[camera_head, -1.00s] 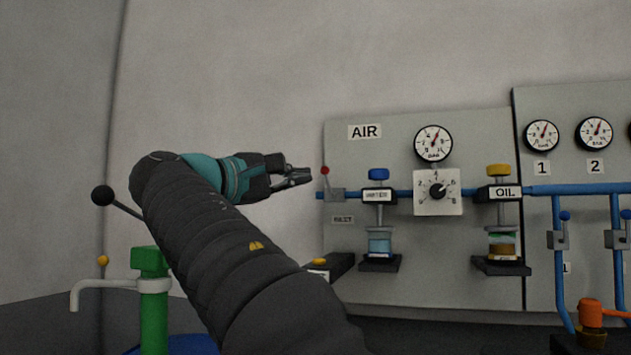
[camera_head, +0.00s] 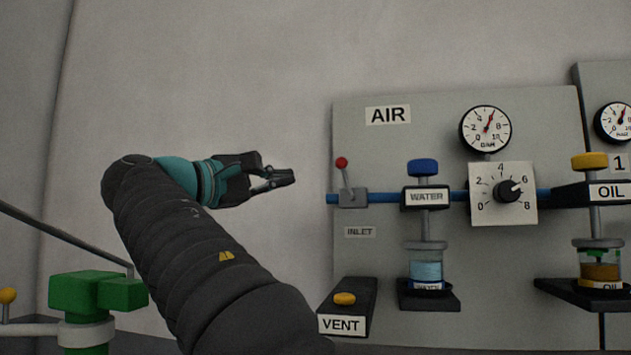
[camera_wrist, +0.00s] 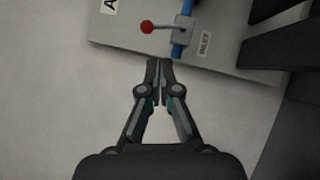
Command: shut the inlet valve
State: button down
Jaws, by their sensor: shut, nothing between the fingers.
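The inlet valve (camera_head: 352,197) is a small grey block on the blue pipe at the left edge of the AIR panel, above the INLET label (camera_head: 360,232). Its lever (camera_head: 343,164) has a red ball tip and stands up, leaning slightly left. My gripper (camera_head: 291,177) is shut and empty, to the left of the lever and apart from it, in front of the bare wall. In the wrist view my shut fingertips (camera_wrist: 159,64) point toward the panel edge, with the red ball (camera_wrist: 147,27) and valve block (camera_wrist: 183,30) beyond them.
Right of the valve are the blue-capped WATER unit (camera_head: 424,195), a dial knob (camera_head: 508,190), a gauge (camera_head: 486,129) and the OIL unit (camera_head: 598,192). A VENT box (camera_head: 345,307) with a yellow button juts out below. A green fitting (camera_head: 95,294) stands at lower left.

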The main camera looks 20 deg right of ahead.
aim_at(347, 179)
jog(key=x, duration=1.4)
jog(key=shift+w+p, duration=0.2)
jog(key=shift+p, duration=0.25)
jog(key=shift+a+r, duration=0.1)
